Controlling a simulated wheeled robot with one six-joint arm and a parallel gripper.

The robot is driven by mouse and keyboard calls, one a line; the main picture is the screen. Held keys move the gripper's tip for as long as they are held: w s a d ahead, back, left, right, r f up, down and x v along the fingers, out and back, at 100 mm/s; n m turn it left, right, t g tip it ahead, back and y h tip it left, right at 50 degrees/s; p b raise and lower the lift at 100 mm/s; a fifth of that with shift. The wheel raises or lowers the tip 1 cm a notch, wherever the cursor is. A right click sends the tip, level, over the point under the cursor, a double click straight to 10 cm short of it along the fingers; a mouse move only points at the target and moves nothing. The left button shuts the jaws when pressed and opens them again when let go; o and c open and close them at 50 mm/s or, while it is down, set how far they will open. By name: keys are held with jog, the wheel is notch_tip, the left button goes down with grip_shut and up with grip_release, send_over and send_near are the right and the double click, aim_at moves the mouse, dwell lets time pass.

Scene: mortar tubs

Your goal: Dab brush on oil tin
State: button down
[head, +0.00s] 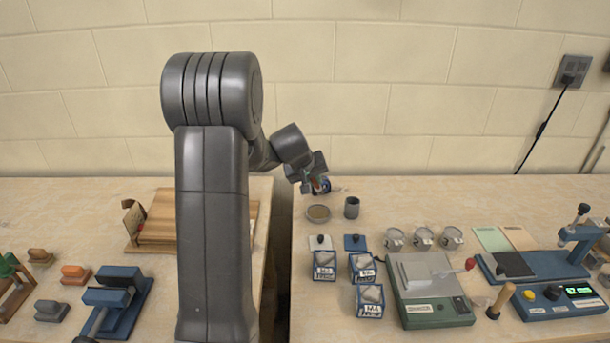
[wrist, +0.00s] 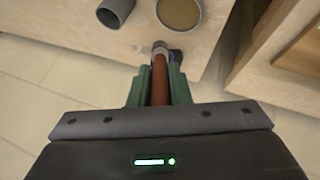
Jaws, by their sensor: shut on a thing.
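My gripper (wrist: 160,78) has its green fingers shut on the brush (wrist: 160,83), whose reddish-brown handle runs away from the palm to a pale grey end. In the head view my gripper (head: 318,186) is near the back of the right bench, behind the tin. A round, shallow tin with brownish contents, apparently the oil tin (head: 318,213), stands on the bench. It also shows at the top of the wrist view (wrist: 180,12), beyond the brush end and apart from it in the picture. The bristles are not clear.
A grey cup (head: 351,208) stands just right of the tin. A small dark-blue object (wrist: 176,55) shows by the brush end. Several clear jars (head: 423,239), blue labelled boxes (head: 324,266) and a green-based device (head: 430,290) stand nearer. A gap (head: 282,240) separates the two benches.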

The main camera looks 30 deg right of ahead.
jog(key=shift+a+f, duration=0.2)
jog(key=shift+f+b, duration=2.15)
jog(key=shift+f, duration=0.7)
jog(key=shift+f+b, duration=0.7)
jog(key=shift+b, duration=0.05)
jog(key=shift+r, duration=0.1)
jog(key=shift+r+p, duration=2.4)
jog(key=shift+r, duration=1.1)
jog(key=shift+f, duration=0.1)
